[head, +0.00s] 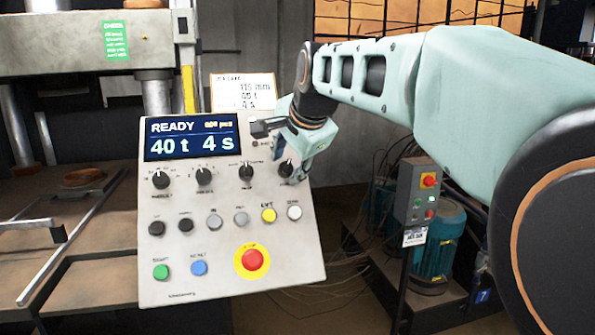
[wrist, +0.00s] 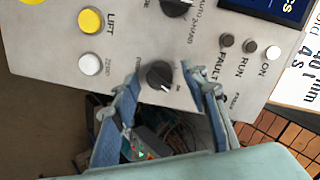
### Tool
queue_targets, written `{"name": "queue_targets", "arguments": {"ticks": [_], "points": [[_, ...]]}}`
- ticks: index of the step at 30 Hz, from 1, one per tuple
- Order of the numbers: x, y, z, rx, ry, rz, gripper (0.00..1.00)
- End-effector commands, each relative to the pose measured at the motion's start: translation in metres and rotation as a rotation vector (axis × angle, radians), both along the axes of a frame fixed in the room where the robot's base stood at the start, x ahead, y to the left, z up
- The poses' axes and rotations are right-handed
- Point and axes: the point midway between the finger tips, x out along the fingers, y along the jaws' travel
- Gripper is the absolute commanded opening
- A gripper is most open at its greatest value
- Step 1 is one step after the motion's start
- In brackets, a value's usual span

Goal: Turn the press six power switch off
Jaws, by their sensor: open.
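The control panel (head: 215,275) stands tilted in front of me, its screen (head: 192,138) lit with READY, 40 t and 4 s. The rightmost black rotary knob (head: 287,168) in the knob row appears to be the power switch; it also shows in the wrist view (wrist: 158,75). Its small labels and exact pointer angle are hard to read. My gripper (head: 284,146) is open in front of this knob. In the wrist view its two fingers (wrist: 172,90) stand on either side of the knob, apart from it, with nothing held.
Other black knobs (head: 204,176) sit left in the same row. Below are several push buttons, including yellow LIFT (head: 269,215), and a red emergency stop (head: 252,260). A paper card (head: 243,92) stands behind the panel. A grey box (head: 418,190) with a red button is right.

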Motion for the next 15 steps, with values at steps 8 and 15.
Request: {"name": "queue_targets", "arguments": {"ticks": [8, 15], "points": [[0.0001, 0.0009, -0.0020, 0.000, 0.000, -0.001, 0.41], [0.0002, 0.0008, -0.0020, 0.000, 0.000, -0.001, 0.18]]}}
